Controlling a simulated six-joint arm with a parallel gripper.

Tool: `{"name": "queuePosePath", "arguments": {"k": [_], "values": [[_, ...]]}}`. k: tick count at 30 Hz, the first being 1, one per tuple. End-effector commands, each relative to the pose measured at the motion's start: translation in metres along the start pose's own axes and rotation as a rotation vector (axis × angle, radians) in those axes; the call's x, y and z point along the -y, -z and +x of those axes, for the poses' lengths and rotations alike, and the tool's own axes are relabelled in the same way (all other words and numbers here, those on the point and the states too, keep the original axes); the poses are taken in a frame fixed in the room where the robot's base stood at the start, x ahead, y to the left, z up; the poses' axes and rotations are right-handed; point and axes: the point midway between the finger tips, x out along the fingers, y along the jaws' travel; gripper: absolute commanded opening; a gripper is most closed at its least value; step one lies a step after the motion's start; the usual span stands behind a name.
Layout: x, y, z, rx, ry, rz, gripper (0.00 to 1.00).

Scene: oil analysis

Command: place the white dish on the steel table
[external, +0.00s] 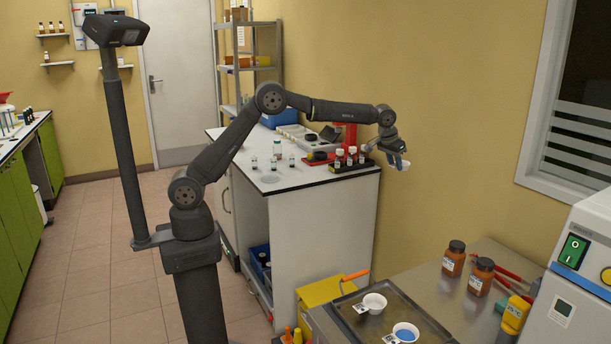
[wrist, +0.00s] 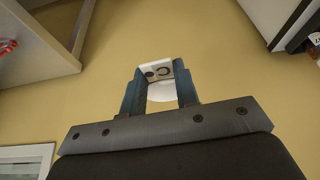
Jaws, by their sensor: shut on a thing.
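My gripper (external: 396,158) hangs in the air beyond the right end of the white cabinet bench, its fingers shut on a small white dish (external: 404,165). In the wrist view my gripper (wrist: 160,82) pinches the white dish (wrist: 162,92) by a pale tab with dark markings. The rest of the dish is partly hidden by the fingers. The steel table (external: 452,297) is at the lower right, below and in front of the gripper. The dish is well clear of it.
A dark tray (external: 411,306) on the steel table holds a white dish (external: 374,302) and a dish with blue contents (external: 405,332). Brown jars (external: 481,277), a yellow bottle (external: 515,315) and a white machine (external: 575,275) stand to the right. Small bottles (external: 351,155) stand on the bench.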

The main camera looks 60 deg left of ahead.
Motion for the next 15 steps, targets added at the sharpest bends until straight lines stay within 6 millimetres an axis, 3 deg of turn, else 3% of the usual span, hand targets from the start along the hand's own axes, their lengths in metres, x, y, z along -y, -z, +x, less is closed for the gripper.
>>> {"name": "queuePosePath", "arguments": {"k": [1, 6, 15], "values": [[-0.029, -0.012, -0.006, 0.000, -0.004, 0.012, 0.06], [-0.110, -0.055, -0.024, 0.000, -0.008, 0.022, 0.06], [-0.235, -0.150, -0.065, 0.002, -0.016, 0.043, 0.06]]}}
